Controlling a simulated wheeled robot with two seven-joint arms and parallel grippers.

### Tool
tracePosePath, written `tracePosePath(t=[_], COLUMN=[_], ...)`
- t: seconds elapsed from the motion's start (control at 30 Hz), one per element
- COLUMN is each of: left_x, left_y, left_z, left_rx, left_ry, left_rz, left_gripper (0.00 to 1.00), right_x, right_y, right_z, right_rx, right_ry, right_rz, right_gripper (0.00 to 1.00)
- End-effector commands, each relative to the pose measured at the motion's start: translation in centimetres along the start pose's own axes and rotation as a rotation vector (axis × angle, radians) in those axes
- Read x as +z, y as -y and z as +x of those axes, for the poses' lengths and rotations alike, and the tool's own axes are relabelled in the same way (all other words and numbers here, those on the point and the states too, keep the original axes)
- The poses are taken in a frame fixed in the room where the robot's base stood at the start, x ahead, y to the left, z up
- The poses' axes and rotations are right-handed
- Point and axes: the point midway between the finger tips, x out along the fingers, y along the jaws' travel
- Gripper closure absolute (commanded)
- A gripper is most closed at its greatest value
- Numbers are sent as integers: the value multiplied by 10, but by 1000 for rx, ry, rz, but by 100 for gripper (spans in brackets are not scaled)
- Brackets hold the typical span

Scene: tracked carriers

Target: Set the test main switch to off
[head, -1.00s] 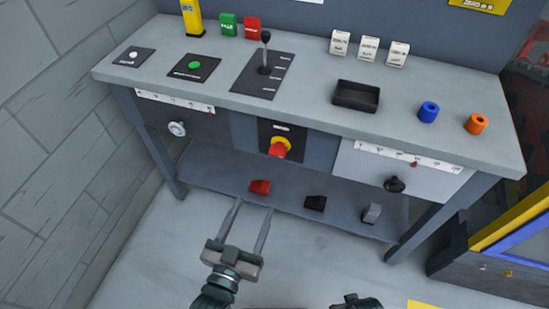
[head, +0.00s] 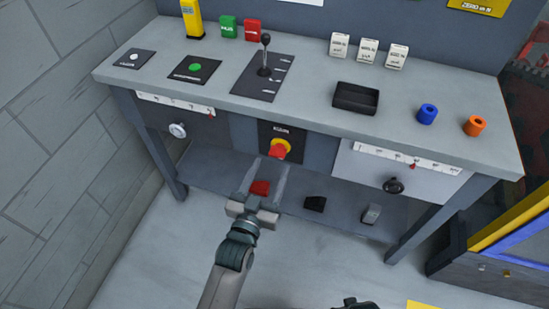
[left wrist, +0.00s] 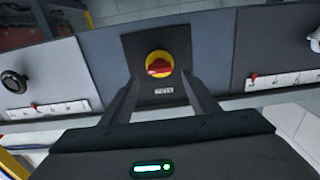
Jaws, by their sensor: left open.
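The main switch (head: 279,148) is a red rotary handle on a yellow round base, set on a dark plate in the middle of the workbench front. It also shows in the left wrist view (left wrist: 159,66), where the red handle lies roughly horizontal. The label on its plate is too small to read surely. My left gripper (head: 268,166) is open and empty, just in front of and slightly below the switch. In the left wrist view its fingertips (left wrist: 160,80) stand apart around the switch's lower edge, not clearly touching. A dark part of my right gripper (head: 355,303) shows at the bottom edge.
Dials with scales (head: 178,130) (head: 393,185) flank the switch. A lever (head: 265,55), a black tray (head: 356,98) and blue (head: 428,113) and orange (head: 475,125) cylinders are on the benchtop. A red block (head: 260,187) lies on the lower shelf.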

Motion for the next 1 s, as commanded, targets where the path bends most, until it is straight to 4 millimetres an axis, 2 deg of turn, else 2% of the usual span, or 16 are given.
tracePosePath(t=[0.1, 0.3, 0.7, 0.73, 0.9, 1.0], left_x=[-1, 0, 0, 0, 0, 0], left_y=[0, 0, 0, 0, 0, 0], left_z=[20, 39, 45, 45, 45, 44], left_rx=[0, 0, 0, 0, 0, 0], left_ry=[-2, 0, 0, 0, 0, 1], left_rz=[0, 0, 0, 0, 1, 0], left_gripper=[45, 45, 45, 48, 87, 87], right_x=[-4, -4, 3, 4, 7, 8], right_y=[-1, -2, 0, 0, 1, 1], right_z=[1, 4, 4, 4, 3, 3], right_rx=[1, 2, 0, -1, -1, -2], right_ry=[-8, -3, 4, 4, 8, 9], right_rz=[0, 0, 0, 0, 0, 0], right_gripper=[69, 69, 69, 69, 69, 69])
